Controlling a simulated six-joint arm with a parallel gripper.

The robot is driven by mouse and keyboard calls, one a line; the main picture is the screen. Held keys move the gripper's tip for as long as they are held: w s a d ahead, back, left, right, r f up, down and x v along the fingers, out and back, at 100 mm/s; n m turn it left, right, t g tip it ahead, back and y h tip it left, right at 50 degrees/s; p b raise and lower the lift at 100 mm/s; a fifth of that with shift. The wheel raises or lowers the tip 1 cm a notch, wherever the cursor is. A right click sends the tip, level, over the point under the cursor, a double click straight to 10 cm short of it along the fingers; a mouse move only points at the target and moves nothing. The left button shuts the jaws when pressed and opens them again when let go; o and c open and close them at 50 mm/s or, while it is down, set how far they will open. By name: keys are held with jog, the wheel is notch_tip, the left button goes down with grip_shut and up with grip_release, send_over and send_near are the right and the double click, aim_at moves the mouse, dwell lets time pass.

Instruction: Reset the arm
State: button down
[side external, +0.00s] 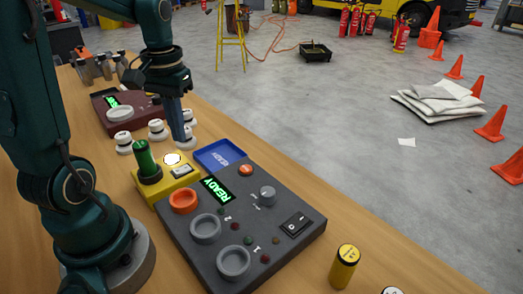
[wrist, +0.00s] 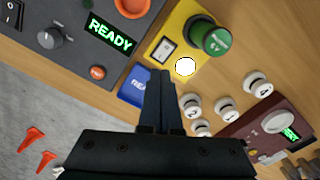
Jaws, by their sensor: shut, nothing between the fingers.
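My gripper (side external: 184,138) is shut and empty, pointing down above the table beside the white round pieces. In the wrist view its closed fingers (wrist: 160,80) reach between the blue tray (wrist: 133,90) and several white numbered pieces (wrist: 192,104). The grey console (side external: 250,233) shows a green READY display (side external: 217,190), an orange ring, two grey rings, a knob and a rocker switch. Beside it is a yellow box (side external: 184,179) with a lit white button (side external: 172,159), a small switch and a green cylinder (side external: 146,160). The dark red box (side external: 133,119) has a lit green display and a pale round knob.
A yellow cylinder (side external: 344,266) stands at the table's near right. Grey cylinders (side external: 103,67) cluster at the far left of the wooden table (side external: 300,187).

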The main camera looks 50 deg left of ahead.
jog(key=s+d+r+m+t, duration=0.1)
jog(key=s+d+m+t, duration=0.1)
jog(key=d, duration=0.4)
jog(key=s+d+r+m+t, duration=0.2)
jog(key=d+m+t, duration=0.1)
jog(key=d, duration=0.4)
jog(key=shift+s+d+r+m+t, duration=0.2)
jog(key=shift+s+d+m+t, duration=0.15)
jog(key=shift+m, duration=0.25)
